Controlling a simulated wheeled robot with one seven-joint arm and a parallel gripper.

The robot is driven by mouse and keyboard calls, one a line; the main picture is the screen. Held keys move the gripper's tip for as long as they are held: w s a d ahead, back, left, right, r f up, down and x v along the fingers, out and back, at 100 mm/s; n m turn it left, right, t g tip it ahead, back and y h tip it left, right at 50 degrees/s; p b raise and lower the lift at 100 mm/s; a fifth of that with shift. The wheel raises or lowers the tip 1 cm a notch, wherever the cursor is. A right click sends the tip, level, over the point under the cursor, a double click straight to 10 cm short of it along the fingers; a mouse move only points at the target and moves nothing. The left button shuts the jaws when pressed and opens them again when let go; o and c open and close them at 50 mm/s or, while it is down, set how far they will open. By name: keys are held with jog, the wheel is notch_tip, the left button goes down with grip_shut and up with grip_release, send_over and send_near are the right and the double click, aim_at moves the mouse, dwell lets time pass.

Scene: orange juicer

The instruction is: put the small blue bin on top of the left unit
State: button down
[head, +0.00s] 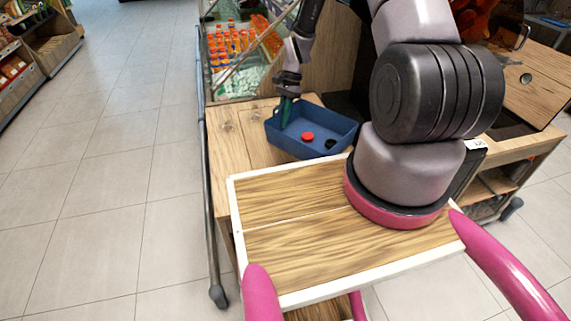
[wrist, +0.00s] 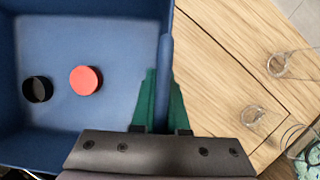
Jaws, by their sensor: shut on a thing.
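The small blue bin (head: 290,143) is at the wooden top of the left unit (head: 232,135). I cannot tell whether it rests on that top or hangs just above it. The bin looks roughly level and holds a red round cap (head: 307,136) and a black round cap (head: 331,143). My gripper (head: 287,104) is shut on the bin's wall. In the wrist view the green fingers of my gripper (wrist: 162,76) stand on either side of the wall of the bin (wrist: 105,35). The red cap (wrist: 86,80) and black cap (wrist: 38,89) lie inside.
In the wrist view, clear glass-like items (wrist: 278,64) lie beyond the bin over the wood. A glass case with orange bottles (head: 232,42) stands behind the unit. A wooden cabinet (head: 535,75) is at the right. Tiled floor (head: 110,180) is free at the left.

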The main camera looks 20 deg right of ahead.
aim_at(274, 112)
jog(key=w+f+m+t, duration=0.1)
jog(key=f+m, duration=0.1)
jog(key=f, duration=0.1)
jog(key=w+a+f+m, duration=0.1)
jog(key=f+m, duration=0.1)
jog(key=a+f+m+t+y, duration=0.1)
jog(key=f+m, duration=0.2)
jog(key=shift+w+a+f+t, duration=0.2)
jog(key=shift+w+f+t, duration=0.1)
jog(key=shift+w, duration=0.1)
jog(key=c, duration=0.9)
grip_release()
